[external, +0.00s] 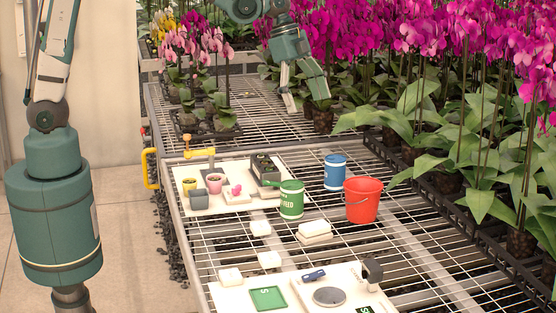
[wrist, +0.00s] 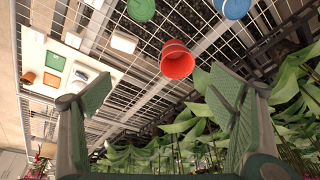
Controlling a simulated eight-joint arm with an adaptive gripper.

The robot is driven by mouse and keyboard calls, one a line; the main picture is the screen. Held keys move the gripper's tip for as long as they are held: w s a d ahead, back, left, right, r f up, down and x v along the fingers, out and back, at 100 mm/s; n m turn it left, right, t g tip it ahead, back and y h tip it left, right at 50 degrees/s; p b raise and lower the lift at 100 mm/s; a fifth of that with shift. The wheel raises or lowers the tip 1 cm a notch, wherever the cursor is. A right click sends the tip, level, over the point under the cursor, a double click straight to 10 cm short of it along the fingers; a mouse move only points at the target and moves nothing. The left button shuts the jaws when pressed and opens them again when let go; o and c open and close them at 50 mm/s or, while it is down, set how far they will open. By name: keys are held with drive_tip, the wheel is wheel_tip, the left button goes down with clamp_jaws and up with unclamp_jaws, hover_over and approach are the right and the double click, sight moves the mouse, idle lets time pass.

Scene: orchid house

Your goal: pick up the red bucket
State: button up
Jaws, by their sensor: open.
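In the wrist view the red bucket (wrist: 177,62) shows at the upper middle, beyond and between my open fingers. My gripper (external: 304,104) is above the bench's back part, behind the bucket and well apart from it, pointing down. In the wrist view my gripper (wrist: 162,98) has its two green fingers wide apart with nothing between them.
A blue tub (external: 335,172) and a green can (external: 291,199) stand left of the bucket. Orchids with broad leaves (external: 420,105) crowd the right side. A tray with a scale (external: 330,296) lies at the front.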

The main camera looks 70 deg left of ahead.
drive_tip(key=w+d+f+m+g+h+p, duration=0.1)
drive_tip(key=w+d+f+m, duration=0.3)
drive_tip(key=w+f, duration=0.65)
drive_tip(key=m+g, duration=0.2)
drive_tip(key=m, duration=0.1)
approach(365, 221)
drive_tip(key=a+r, duration=0.2)
drive_tip(key=shift+a+r+h+p, duration=0.15)
drive_tip(key=shift+r+h+p, duration=0.15)
drive_tip(key=shift+p, duration=0.1)
drive_tip(key=shift+w+f, duration=0.1)
drive_tip(key=shift+d+f, duration=0.25)
drive_tip(key=shift+f, duration=0.3)
drive_tip(key=shift+d+f, duration=0.25)
drive_tip(key=shift+f, duration=0.35)
drive_tip(key=shift+x, duration=2.6)
drive_tip(key=shift+d+r, duration=0.1)
